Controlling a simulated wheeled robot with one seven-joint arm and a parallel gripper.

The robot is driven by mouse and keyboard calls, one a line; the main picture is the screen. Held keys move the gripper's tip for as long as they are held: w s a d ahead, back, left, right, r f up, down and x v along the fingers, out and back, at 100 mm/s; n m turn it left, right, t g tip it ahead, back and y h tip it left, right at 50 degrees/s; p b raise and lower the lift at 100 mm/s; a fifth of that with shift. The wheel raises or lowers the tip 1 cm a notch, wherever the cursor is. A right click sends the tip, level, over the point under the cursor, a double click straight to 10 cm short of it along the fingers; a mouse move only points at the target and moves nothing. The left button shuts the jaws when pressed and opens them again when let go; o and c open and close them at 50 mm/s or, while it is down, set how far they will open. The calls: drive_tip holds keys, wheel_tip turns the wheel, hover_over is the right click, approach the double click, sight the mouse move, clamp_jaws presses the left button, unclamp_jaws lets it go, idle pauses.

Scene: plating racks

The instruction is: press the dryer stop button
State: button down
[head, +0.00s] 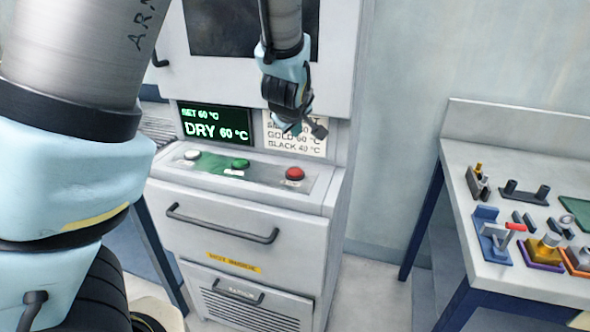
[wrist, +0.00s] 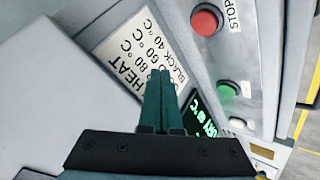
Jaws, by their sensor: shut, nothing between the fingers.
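The red stop button (head: 295,173) sits at the right end of the dryer's sloped control panel. In the wrist view the red button (wrist: 206,20) is at the top, beside the printed word STOP. A green button (head: 241,164) and a white button (head: 192,154) sit to its left in the head view. My gripper (head: 318,130) is shut and empty. It is in front of the label plate, above the red button and apart from it. In the wrist view the closed fingertips (wrist: 161,76) point at the label plate, below and left of the red button.
The dryer's lit display (head: 215,124) reads DRY 60 °C. A heat label plate (head: 298,140) is beside it, partly hidden by my gripper. A drawer handle (head: 222,226) sticks out below the panel. A table (head: 520,282) with several fixtures stands at right, with clear floor between.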

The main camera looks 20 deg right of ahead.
sight(296, 174)
drive_tip(key=shift+f, duration=0.15)
wheel_tip(296, 174, down, 9)
drive_tip(key=b, duration=0.7)
drive_tip(key=shift+r, duration=0.2)
drive_tip(key=shift+f, duration=0.1)
idle(1.6)
drive_tip(key=shift+f+b, duration=0.3)
drive_tip(key=shift+b, duration=0.15)
drive_tip(key=shift+f+b, duration=0.45)
drive_tip(key=shift+f, duration=0.05)
idle(0.6)
drive_tip(key=shift+r, duration=0.1)
drive_tip(key=shift+r+p, duration=0.8)
